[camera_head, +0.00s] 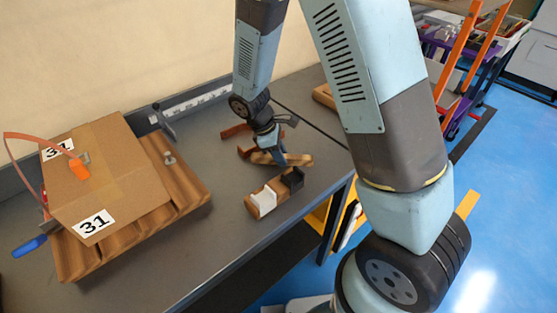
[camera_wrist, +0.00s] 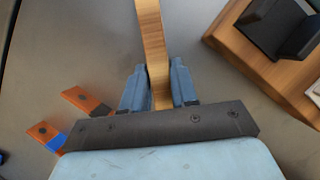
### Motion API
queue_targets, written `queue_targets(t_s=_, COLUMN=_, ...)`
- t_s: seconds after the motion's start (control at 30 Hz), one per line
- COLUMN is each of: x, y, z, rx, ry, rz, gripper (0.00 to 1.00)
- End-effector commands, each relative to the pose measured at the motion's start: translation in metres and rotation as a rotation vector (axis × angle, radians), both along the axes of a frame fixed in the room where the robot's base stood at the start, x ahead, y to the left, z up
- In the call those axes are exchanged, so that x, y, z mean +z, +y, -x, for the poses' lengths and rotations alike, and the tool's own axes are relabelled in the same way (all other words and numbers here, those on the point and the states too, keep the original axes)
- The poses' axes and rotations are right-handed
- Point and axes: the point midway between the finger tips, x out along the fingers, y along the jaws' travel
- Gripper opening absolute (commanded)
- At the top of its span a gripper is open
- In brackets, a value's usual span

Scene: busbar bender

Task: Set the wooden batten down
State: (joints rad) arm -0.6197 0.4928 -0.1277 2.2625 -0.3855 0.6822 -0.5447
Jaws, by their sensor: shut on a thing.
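The wooden batten (camera_head: 298,160) is a narrow, pale strip low over the grey bench. My gripper (camera_head: 270,152) is above it, pointing down. In the wrist view the batten (camera_wrist: 151,40) runs upward from between the two blue fingers of my gripper (camera_wrist: 159,92), which are closed on its sides. The batten's near end is hidden behind the dark gripper plate. I cannot tell whether the batten touches the bench.
A wooden block with black and white parts (camera_head: 264,203) stands close by on the bench (camera_head: 205,255). Copper-coloured bars (camera_wrist: 85,100) lie beside my gripper. A cardboard box (camera_head: 115,165) sits on a wooden base at left. Bare bench lies between.

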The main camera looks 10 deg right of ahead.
Motion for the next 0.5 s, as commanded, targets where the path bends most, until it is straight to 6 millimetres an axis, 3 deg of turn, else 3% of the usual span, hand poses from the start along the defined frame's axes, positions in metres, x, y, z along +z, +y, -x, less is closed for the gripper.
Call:
queue_targets(t_s=0.23, x=0.0001, y=0.0000, z=0.0000, rx=0.000, ry=0.000, rz=0.000, gripper=0.00)
queue_targets(t_s=0.5, x=0.0009, y=0.0000, z=-0.0001, rx=0.000, ry=0.000, rz=0.000, gripper=0.00)
